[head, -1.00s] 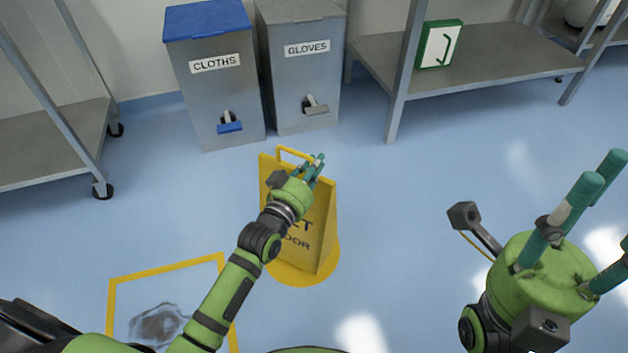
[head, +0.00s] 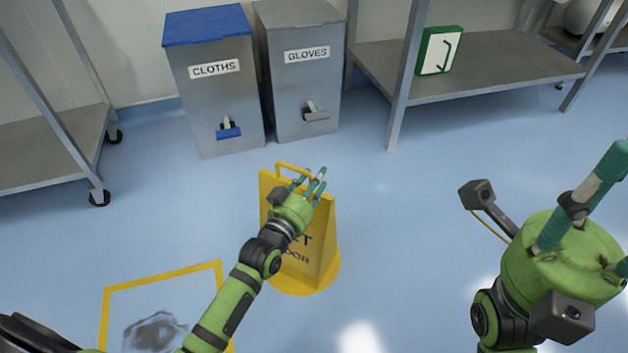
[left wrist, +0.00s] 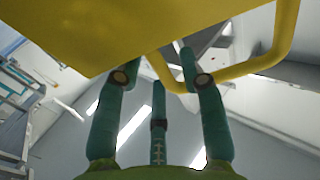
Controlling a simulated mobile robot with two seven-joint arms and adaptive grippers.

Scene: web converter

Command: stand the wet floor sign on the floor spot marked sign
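The yellow wet floor sign (head: 318,250) stands upright in the middle of the head view, on or with a round yellow base (head: 305,288); I cannot tell which. Its handle loop (head: 290,167) is on top. My left gripper (head: 312,183) is in front of the sign's upper part, its fingers spread near the handle. In the left wrist view the sign panel (left wrist: 90,35) is above the open fingers (left wrist: 156,68), and the handle (left wrist: 272,58) shows beyond them, apparently not gripped. My right gripper (head: 612,205) is open and empty, partly cut off. No floor marking reading "sign" is legible.
A yellow-outlined floor area (head: 160,273) with a dark stain (head: 155,332) lies at lower left. Bins marked cloths (head: 215,100) and gloves (head: 305,90) stand behind. A wheeled shelf (head: 50,140) is left, another shelf (head: 480,75) right. The floor right of the sign is clear.

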